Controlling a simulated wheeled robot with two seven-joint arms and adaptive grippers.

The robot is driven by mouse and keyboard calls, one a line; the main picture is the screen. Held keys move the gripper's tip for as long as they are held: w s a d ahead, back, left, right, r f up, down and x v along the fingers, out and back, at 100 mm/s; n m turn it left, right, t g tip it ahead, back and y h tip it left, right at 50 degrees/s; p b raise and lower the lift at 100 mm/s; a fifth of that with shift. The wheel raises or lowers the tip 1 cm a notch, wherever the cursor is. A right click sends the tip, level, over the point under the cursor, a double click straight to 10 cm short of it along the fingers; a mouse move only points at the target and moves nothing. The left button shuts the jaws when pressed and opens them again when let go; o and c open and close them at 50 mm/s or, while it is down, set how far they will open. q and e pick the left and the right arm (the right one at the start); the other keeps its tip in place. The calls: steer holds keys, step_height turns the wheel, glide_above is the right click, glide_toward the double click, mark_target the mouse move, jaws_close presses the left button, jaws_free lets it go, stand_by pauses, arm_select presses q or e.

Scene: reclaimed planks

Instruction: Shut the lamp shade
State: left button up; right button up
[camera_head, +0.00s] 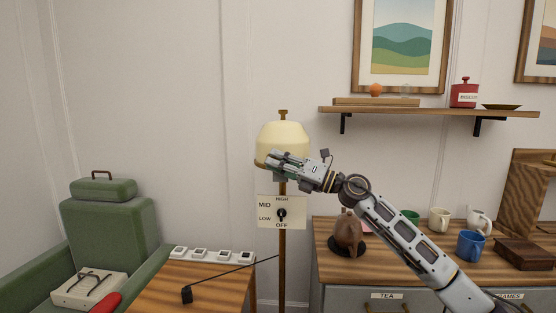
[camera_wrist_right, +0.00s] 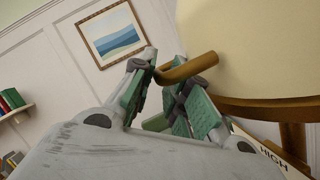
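The cream lamp shade (camera_head: 284,137) sits near the top of a thin brown lamp pole (camera_head: 282,262), above a dial plate (camera_head: 264,218) marked HIGH, MID, LOW and OFF. My right gripper (camera_head: 273,160) is at the shade's lower front and hides part of its rim. In the right wrist view the shade (camera_wrist_right: 265,45) fills the upper right, with a wooden rim (camera_wrist_right: 270,106) below it. A short brown handle (camera_wrist_right: 195,66) reaches across the tips of my right gripper (camera_wrist_right: 165,76). Its fingers stand apart, with the handle's end between them; a firm hold does not show. My left gripper is out of view.
A wooden cabinet (camera_head: 390,262) with mugs and a brown jug stands right of the pole. A low table (camera_head: 225,278) and a green armchair (camera_head: 115,235) are left. A wall shelf (camera_head: 430,111) is at the upper right. The wall left of the shade is clear.

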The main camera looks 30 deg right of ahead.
steer(key=shift+o, duration=0.9)
steer(key=shift+d, duration=0.1)
steer(key=shift+r, duration=0.15)
steer(key=shift+s+d, duration=0.15)
steer(key=shift+d, duration=0.05)
steer(key=v, duration=1.1)
steer(key=shift+s+f, duration=0.25)
stand_by(0.9)
